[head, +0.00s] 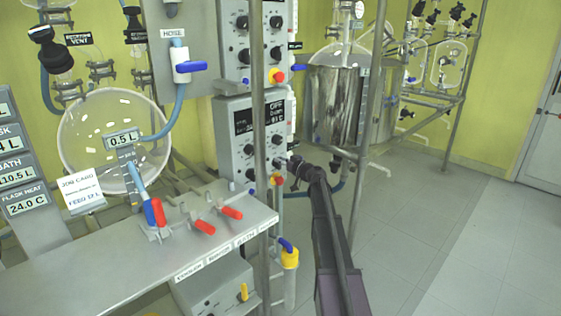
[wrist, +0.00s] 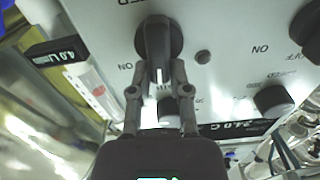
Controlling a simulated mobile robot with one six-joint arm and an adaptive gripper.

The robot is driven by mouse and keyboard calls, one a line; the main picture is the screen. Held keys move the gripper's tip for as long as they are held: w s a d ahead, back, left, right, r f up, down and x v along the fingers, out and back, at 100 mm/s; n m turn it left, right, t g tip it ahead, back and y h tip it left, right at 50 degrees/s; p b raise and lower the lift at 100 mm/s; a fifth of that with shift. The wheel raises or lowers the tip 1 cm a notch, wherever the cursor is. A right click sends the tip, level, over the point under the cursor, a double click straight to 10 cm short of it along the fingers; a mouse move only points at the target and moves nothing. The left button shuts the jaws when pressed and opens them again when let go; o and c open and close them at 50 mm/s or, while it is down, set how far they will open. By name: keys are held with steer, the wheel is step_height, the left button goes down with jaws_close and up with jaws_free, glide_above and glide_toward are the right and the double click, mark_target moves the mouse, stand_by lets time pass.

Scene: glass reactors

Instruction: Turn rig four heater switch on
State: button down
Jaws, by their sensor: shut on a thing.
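A grey control box (head: 232,170) with dark displays and black knobs stands on the rig frame in the head view; one display shows OFF. My gripper (head: 293,161) reaches the lower right of its front face. In the wrist view a black rotary switch (wrist: 157,40) with a white pointer line sits on the pale panel. The fingers of my gripper (wrist: 157,78) are closed on either side of its handle. In the head view my gripper hides the switch.
A second control box (head: 253,40) is above. A steel upright (head: 261,120) stands before the boxes and another (head: 368,130) right of my arm. A steel vessel (head: 336,100) is behind. More black knobs (wrist: 273,100) share the panel. Floor at right is clear.

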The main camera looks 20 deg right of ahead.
steer(key=m, duration=0.5)
steer(key=shift+w+d+f+m, duration=0.15)
steer(key=shift+w+d+m, duration=0.2)
steer(key=shift+d+m, duration=0.05)
steer(key=m, duration=0.3)
steer(key=m+b, duration=0.1)
steer(key=shift+w+d+f+m, duration=0.2)
steer(key=shift+f+m, duration=0.1)
steer(key=shift+m, duration=0.1)
steer(key=c, duration=0.6)
jaws_free()
steer(key=shift+f, duration=0.1)
steer(key=shift+s+d, duration=0.1)
steer(key=shift+s, duration=0.15)
steer(key=v, duration=1.1)
steer(key=shift+s+d, duration=0.1)
steer(key=shift+s, duration=0.3)
